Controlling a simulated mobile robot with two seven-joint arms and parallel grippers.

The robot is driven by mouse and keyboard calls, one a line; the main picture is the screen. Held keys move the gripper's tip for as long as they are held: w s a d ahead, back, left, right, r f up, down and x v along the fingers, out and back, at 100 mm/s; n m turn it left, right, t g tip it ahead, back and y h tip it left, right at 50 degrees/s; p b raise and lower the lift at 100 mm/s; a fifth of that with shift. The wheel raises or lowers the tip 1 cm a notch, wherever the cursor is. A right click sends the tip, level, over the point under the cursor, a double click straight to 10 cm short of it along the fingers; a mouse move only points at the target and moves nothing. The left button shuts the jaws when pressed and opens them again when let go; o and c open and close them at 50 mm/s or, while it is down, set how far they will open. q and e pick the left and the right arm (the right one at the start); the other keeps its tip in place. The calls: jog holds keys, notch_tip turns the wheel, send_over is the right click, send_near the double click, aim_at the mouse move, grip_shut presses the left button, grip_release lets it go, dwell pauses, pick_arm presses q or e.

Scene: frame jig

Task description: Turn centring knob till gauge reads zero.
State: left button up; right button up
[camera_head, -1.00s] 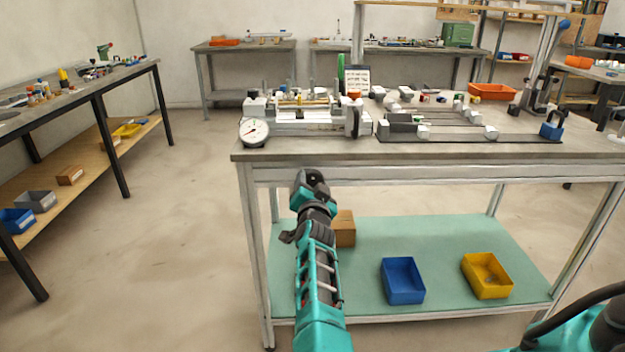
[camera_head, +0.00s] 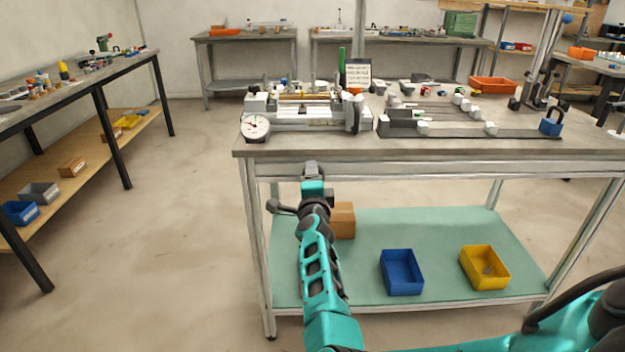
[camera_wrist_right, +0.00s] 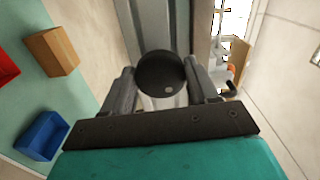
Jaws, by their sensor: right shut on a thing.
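The gauge (camera_head: 255,127) is a round white dial at the front left corner of the bench, with a dark rim. A dark needle shows on its face, but the reading is too small to tell. In the right wrist view, the centring knob (camera_wrist_right: 161,70) is a round black knob with a light spot, in front of a grey rail. My right gripper (camera_wrist_right: 161,88) has a finger on either side of it and is shut on it. In the head view my right gripper (camera_head: 313,171) is at the bench's front edge and hides the knob. My left gripper is out of view.
The frame jig (camera_head: 305,113) stands on the bench behind the gauge. A black plate with white blocks and a blue padlock-shaped part (camera_head: 551,124) lie to the right. Blue (camera_head: 402,272) and yellow (camera_head: 485,267) bins and a brown box (camera_head: 342,221) sit on the lower shelf.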

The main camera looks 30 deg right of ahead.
jog(key=shift+r+m, duration=0.1)
jog(key=shift+m, duration=1.1)
jog(key=o, duration=0.9)
jog(key=shift+o, duration=0.6)
